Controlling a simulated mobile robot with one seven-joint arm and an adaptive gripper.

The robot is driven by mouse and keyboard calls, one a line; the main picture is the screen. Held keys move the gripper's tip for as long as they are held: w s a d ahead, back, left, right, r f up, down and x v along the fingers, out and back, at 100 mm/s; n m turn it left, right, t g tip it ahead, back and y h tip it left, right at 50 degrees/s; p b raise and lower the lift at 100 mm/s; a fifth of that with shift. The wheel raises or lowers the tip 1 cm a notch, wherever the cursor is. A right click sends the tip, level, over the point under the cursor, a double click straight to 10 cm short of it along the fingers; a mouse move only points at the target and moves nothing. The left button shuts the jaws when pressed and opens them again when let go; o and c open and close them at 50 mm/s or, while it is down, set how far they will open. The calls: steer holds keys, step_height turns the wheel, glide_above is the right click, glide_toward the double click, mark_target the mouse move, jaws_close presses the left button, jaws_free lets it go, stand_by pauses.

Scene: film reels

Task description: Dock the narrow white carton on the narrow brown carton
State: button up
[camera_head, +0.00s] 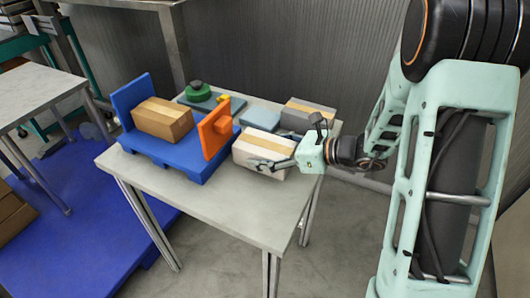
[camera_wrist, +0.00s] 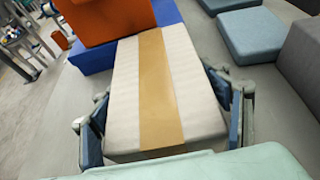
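The white carton (camera_head: 243,150) with a tan tape strip stands at the right of the blue platform, beside the orange upright. It fills the middle of the wrist view (camera_wrist: 190,80). My gripper (camera_head: 268,163) reaches in from the right. In the wrist view its two fingers (camera_wrist: 160,120) lie along opposite sides of the carton and look closed on it. I cannot tell whether the carton is clear of the table. The brown carton (camera_head: 163,119) lies on the blue platform (camera_head: 190,165), between the blue end board (camera_head: 131,100) and the orange upright (camera_head: 215,128).
A grey carton (camera_head: 309,116) stands behind the white one, beside a flat blue-grey box (camera_head: 260,118). Green round pieces (camera_head: 198,92) sit behind the platform. The table's front part (camera_head: 235,215) is bare. Another table (camera_head: 35,92) stands at the left.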

steer(key=c, duration=0.8)
steer(key=shift+r, duration=0.15)
